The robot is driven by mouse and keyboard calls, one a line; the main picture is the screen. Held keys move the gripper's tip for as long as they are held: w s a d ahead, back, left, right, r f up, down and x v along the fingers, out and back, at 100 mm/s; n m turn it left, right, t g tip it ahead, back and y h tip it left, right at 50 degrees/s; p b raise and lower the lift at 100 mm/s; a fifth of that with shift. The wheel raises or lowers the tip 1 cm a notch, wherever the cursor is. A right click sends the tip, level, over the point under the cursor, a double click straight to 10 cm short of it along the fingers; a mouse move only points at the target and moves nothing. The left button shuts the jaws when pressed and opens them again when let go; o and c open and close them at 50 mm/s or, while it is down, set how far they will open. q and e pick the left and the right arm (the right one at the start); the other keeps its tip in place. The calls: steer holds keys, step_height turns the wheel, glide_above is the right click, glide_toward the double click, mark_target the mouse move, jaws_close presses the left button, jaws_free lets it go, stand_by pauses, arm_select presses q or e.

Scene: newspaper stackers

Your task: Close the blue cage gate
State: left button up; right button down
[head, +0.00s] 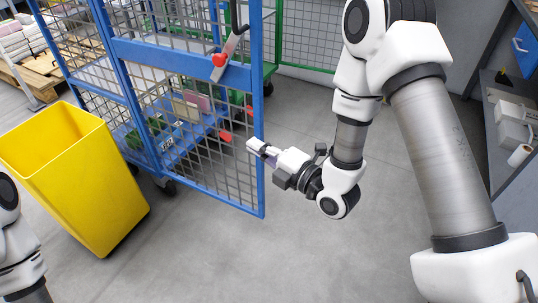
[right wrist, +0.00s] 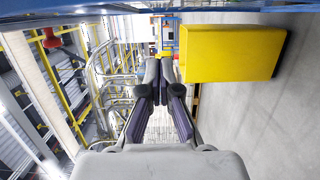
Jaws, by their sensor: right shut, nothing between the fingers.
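The blue cage gate (head: 190,64) is a blue frame with wire mesh, standing swung open from the blue cage, with its free edge towards the middle of the head view. It carries a latch with a red knob (head: 219,60) near its upper free corner. My right gripper (head: 252,146) is shut and empty. Its fingertips overlap the gate's free edge post in the head view; I cannot tell whether they touch it. The shut fingers (right wrist: 165,80) also show in the right wrist view. My left gripper is out of view; only part of the left arm shows.
A yellow bin (head: 75,180) stands left of the gate, close to the cage; it also shows in the right wrist view (right wrist: 232,53). A green-framed cage (head: 308,35) is behind. Grey shelving (head: 510,120) stands at the right. The floor (head: 230,255) in front is clear.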

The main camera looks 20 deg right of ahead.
mark_target(252, 128)
steer(key=shift+w+d+b, duration=0.15)
steer(key=shift+w+d, duration=0.05)
steer(key=shift+w, duration=0.95)
steer(key=shift+w+d+b, duration=0.15)
steer(key=shift+w+b, duration=0.05)
steer(key=shift+w, duration=0.9)
steer(key=shift+w+d+b, duration=0.15)
steer(key=shift+w+d, duration=0.05)
steer(key=shift+w, duration=0.95)
